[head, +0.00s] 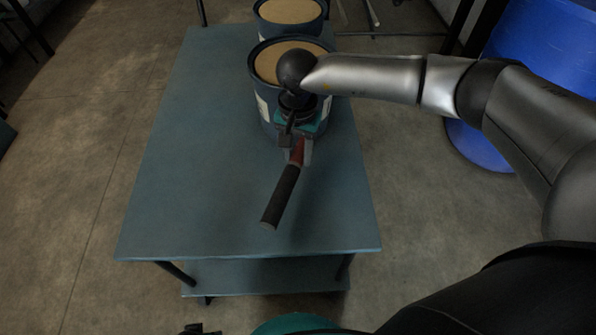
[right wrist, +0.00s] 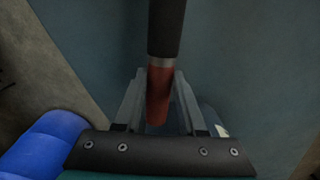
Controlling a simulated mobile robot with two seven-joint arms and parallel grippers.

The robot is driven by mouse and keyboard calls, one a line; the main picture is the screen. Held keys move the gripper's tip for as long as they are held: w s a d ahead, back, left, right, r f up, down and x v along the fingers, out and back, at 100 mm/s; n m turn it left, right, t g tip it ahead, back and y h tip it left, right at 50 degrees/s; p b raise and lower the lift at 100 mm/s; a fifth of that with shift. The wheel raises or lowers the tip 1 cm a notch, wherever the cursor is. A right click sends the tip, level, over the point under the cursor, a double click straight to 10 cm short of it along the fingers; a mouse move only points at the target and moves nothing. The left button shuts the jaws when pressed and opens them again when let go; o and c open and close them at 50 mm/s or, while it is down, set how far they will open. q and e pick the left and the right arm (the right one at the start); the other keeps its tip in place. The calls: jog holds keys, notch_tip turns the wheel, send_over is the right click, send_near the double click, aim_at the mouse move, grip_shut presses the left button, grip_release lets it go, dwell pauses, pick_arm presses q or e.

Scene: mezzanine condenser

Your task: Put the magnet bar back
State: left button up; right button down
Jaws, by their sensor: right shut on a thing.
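The magnet bar is a short rod with a black grip (head: 281,195) and a red end (head: 297,152). My right gripper (head: 299,150) is shut on the red end, and the black grip points toward the front of the table in the head view. In the right wrist view the red part (right wrist: 158,98) sits between the two grey fingers of the gripper (right wrist: 159,80). The black part (right wrist: 166,25) runs out beyond the fingertips. The bar is over the blue-grey table (head: 205,170); I cannot tell its exact height. My left gripper is not seen.
Two blue drums with tan tops stand at the table's back; the nearer drum (head: 263,98) is right behind my right gripper, the farther (head: 291,12) beyond it. A large blue barrel (head: 545,45) stands on the floor at right. The table's left and front are clear.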

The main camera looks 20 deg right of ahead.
aim_at(298, 168)
jog(key=shift+f+b, duration=0.8)
jog(key=shift+f, duration=1.85)
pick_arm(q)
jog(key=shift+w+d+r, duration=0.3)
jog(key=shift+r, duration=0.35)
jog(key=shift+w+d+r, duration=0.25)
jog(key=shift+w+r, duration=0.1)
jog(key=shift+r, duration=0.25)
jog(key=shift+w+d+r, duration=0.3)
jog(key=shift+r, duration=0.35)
pick_arm(e)
jog(key=shift+f, duration=0.4)
jog(key=shift+f, duration=0.1)
jog(key=c, duration=0.5)
grip_release()
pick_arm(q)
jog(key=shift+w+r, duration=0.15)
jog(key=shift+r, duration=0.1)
pick_arm(e)
notch_tip(298, 168, up, 11)
jog(key=p, duration=0.3)
jog(key=shift+f, duration=0.15)
pick_arm(q)
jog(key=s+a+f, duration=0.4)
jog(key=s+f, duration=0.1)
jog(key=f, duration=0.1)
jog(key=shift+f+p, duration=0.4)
jog(key=shift+p, duration=0.05)
pick_arm(e)
jog(key=shift+r, duration=0.8)
